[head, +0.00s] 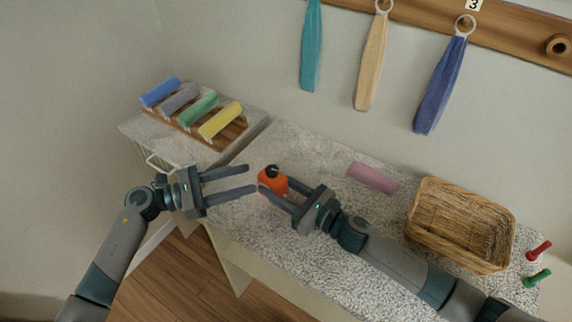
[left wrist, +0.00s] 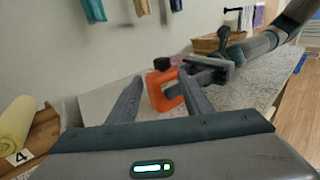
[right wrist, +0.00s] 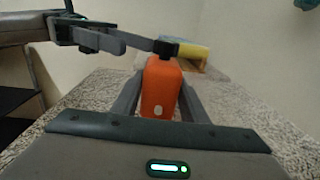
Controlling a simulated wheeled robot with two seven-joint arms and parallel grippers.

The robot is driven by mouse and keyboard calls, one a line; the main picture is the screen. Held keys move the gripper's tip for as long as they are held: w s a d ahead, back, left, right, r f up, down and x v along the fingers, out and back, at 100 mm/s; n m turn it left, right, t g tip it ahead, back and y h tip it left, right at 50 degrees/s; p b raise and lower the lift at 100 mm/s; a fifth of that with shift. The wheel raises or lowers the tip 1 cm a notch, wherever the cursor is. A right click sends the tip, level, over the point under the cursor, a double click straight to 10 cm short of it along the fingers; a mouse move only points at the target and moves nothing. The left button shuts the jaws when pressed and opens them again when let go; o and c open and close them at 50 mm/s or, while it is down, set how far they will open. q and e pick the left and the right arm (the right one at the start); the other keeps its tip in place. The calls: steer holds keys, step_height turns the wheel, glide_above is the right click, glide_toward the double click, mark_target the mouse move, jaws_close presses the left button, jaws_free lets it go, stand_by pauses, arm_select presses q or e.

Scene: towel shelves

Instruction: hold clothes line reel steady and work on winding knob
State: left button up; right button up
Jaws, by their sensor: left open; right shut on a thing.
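The orange clothes line reel (head: 268,184) is over the speckled counter, with a dark winding knob (head: 272,171) on its upper side. My right gripper (head: 270,187) is shut on the reel's body from the right; the right wrist view shows the reel (right wrist: 160,88) between its fingers (right wrist: 160,98). My left gripper (head: 250,178) is open, its fingers pointing at the reel from the left and apart from it in the head view. In the left wrist view the reel (left wrist: 160,90) shows ahead, near the left gripper's right finger. Whether they touch is unclear.
A rack (head: 243,133) of rolled towels stands on the counter at the back left. A pink roll (head: 372,177) and a wicker basket (head: 445,235) lie to the right. Red (head: 539,251) and green (head: 537,278) items sit beyond the basket. Towels hang from a wall rail (head: 500,40).

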mark_target(272, 172)
arm_select(q)
steer(key=shift+s+r+t, duration=0.3)
steer(key=shift+s+d+r+n+t, duration=0.2)
steer(key=shift+d+r+n+t, duration=0.1)
steer(key=shift+n, duration=0.1)
steer(key=x, duration=1.2)
steer(key=c, duration=1.1)
